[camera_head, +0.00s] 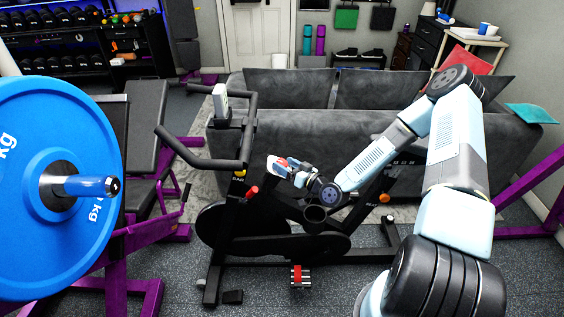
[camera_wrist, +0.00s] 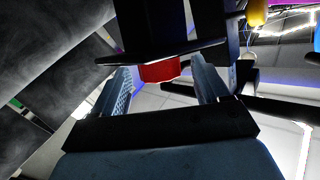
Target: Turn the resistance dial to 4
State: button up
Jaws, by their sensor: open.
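The exercise bike (camera_head: 270,235) stands in front of the sofa. A red knob (camera_head: 252,193) sits on its frame below the handlebar, with a yellow knob (camera_head: 239,173) a little above it. No dial numbers are readable. My gripper (camera_head: 275,165) is beside the bike frame, close to these knobs, pointing left. In the wrist view, my gripper's two fingers (camera_wrist: 166,80) are spread apart. A red part (camera_wrist: 160,70) under a black part shows between them, with gaps at both sides. A yellow knob (camera_wrist: 257,12) shows at upper right. I cannot tell whether either finger touches anything.
The handlebar (camera_head: 205,160) and console (camera_head: 220,101) rise left of my gripper. A blue weight plate (camera_head: 50,190) on a bar fills the left. The grey sofa (camera_head: 290,125) is behind.

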aim_at(281, 161)
jog(key=shift+x, duration=1.85)
jog(key=c, duration=0.9)
jog(key=shift+c, duration=0.2)
jog(key=shift+m+h, duration=0.3)
jog(key=shift+w+d+m+t+h, duration=0.1)
jog(key=shift+m+t+h, duration=0.7)
jog(key=shift+m+h, duration=0.55)
jog(key=shift+w+d+f+m+t+h, duration=0.1)
jog(key=shift+m+t+h, duration=0.05)
jog(key=shift+m+h, duration=0.5)
jog(key=shift+d+m+t+h, duration=0.1)
jog(key=shift+m+t+h, duration=0.05)
jog(key=shift+m+h, duration=0.45)
